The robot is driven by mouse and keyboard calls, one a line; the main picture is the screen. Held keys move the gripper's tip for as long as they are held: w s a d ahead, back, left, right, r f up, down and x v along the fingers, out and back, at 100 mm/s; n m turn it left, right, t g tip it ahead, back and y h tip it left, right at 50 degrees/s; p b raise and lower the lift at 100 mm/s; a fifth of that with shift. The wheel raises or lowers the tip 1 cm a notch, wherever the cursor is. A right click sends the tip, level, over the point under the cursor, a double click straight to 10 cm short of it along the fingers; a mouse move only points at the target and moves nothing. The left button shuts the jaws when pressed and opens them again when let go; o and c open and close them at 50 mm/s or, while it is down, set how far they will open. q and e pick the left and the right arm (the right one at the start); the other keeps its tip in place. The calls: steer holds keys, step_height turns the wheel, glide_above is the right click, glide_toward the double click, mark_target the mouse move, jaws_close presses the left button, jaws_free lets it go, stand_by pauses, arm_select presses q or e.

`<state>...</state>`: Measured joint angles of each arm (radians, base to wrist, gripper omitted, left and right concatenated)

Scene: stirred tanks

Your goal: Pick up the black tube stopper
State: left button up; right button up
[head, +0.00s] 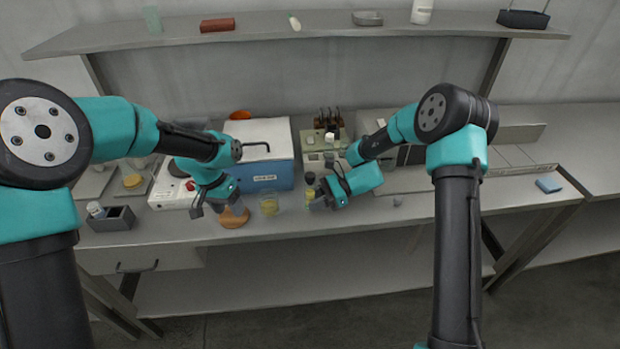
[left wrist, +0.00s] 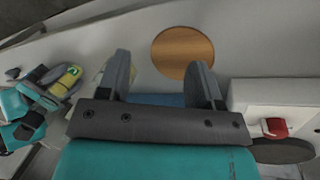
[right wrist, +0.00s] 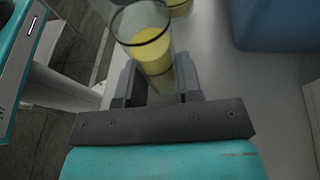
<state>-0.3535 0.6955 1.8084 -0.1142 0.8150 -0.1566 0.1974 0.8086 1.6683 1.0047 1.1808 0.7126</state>
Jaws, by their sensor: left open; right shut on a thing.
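A small dark grey lump (head: 397,201) lies on the bench right of my right gripper; it may be the black tube stopper, but is too small to tell. A small dark thing also shows in the left wrist view (left wrist: 12,73). My right gripper (head: 318,203) is shut on a clear glass vessel with yellow liquid (right wrist: 150,50); it also shows in the left wrist view (left wrist: 70,76). A dark spot (head: 310,178) shows just above it; I cannot tell whether it belongs to it. My left gripper (head: 212,207) is open and empty, near a round brown disc (head: 235,219).
A glass beaker with yellow liquid (head: 268,206) stands between the grippers. Behind are a blue-and-white box (head: 265,175), a white hotplate (head: 172,192) and a rack device (head: 325,140). A grey block holder (head: 112,220) stands at left. The bench at right front is mostly clear.

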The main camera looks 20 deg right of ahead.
arm_select(q)
steer(key=w+d+r+m+y, duration=0.1)
steer(key=w+d+r+m, duration=0.2)
steer(key=d+r+m, duration=0.65)
step_height(320, 180, up, 9)
steer(key=m+t+y, duration=0.1)
steer(key=m+t, duration=0.1)
steer(key=m, duration=0.4)
glide_above(310, 174)
steer(key=shift+s+a+f, duration=0.1)
steer(key=shift+a+f, duration=0.05)
steer(key=shift+a, duration=0.15)
steer(key=shift+f, duration=0.1)
step_height(310, 174, down, 6)
steer(key=shift+f, duration=0.35)
steer(key=shift+d+f, duration=0.15)
steer(key=shift+f, duration=1.15)
steer(key=shift+d+f, duration=0.15)
steer(key=shift+f, duration=1.15)
